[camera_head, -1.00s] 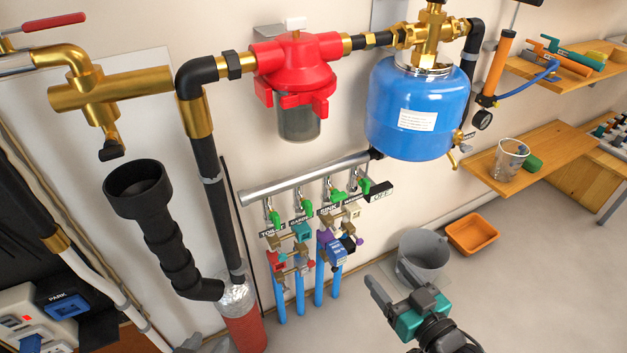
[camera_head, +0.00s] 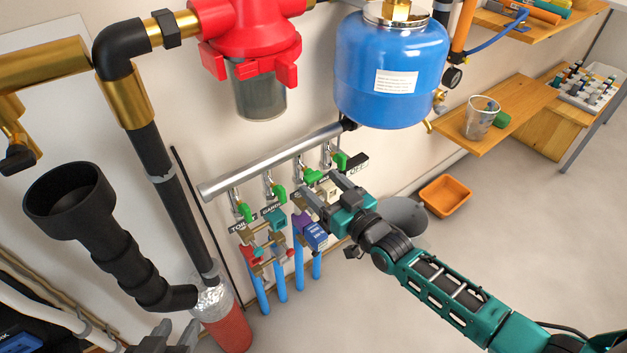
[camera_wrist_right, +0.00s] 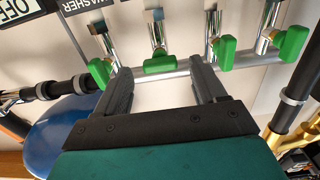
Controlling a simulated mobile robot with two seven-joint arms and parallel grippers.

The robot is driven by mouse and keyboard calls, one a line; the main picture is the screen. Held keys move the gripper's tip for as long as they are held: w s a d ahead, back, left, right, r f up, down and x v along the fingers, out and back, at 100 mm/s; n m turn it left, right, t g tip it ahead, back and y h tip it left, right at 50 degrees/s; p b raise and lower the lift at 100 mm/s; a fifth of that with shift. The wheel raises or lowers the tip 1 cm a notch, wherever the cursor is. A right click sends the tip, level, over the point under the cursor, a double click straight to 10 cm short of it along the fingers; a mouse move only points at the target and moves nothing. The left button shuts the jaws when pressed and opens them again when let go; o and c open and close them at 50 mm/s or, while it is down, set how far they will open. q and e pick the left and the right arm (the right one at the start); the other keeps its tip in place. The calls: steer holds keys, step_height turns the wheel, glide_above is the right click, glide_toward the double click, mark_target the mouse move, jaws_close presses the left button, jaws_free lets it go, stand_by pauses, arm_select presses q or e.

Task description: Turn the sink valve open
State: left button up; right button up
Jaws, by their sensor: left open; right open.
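A row of green valve handles hangs under a grey manifold pipe. The sink valve handle (camera_head: 312,176) is third from the left in the head view. My right gripper (camera_head: 320,188) is open just in front of and below it, and covers its label. In the right wrist view the sink handle (camera_wrist_right: 160,64) lies crosswise, ahead of the gap between the open fingers of my right gripper (camera_wrist_right: 160,82). I see no contact. My left gripper (camera_head: 176,335) is open and empty at the bottom edge, partly cut off.
The washer handle (camera_head: 340,160) and garden handle (camera_head: 279,192) are close on either side. Coloured boxes and blue pipes (camera_head: 281,282) stand below. A blue tank (camera_head: 372,62) hangs above right. A grey bucket (camera_head: 404,212) is behind my right arm.

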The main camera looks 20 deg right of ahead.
mark_target(316, 180)
steer(key=shift+b+x, duration=0.3)
steer(key=shift+x, duration=1.55)
steer(key=shift+c, duration=0.4)
steer(key=c, duration=1)
